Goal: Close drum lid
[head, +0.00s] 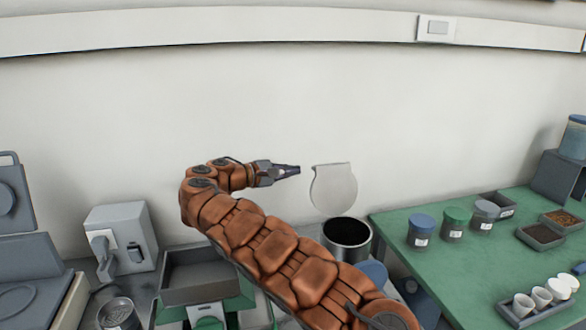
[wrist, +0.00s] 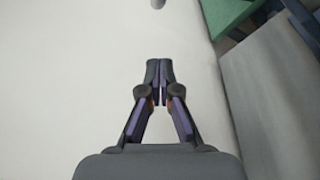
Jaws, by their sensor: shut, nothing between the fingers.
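The drum (head: 360,247) is an open dark metal cylinder standing left of the green table, partly hidden by my arm. Its round pale lid (head: 333,190) stands upright above the drum's rim, near the wall, so the drum is open. My gripper (head: 298,170) is shut and empty, pointing right, a little left of the lid's upper edge in the picture. No contact with the lid shows. In the wrist view my gripper's fingertips (wrist: 159,66) meet over the pale wall. A grey flat surface fills the right side there; I cannot tell whether it is the lid.
The green table (head: 400,235) at right holds lidded jars (head: 453,224), sample trays (head: 540,236) and a rack of white cups (head: 540,298). A grey open box (head: 200,275) and a grey device (head: 122,235) stand at left. The wall (head: 100,130) is close behind my gripper.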

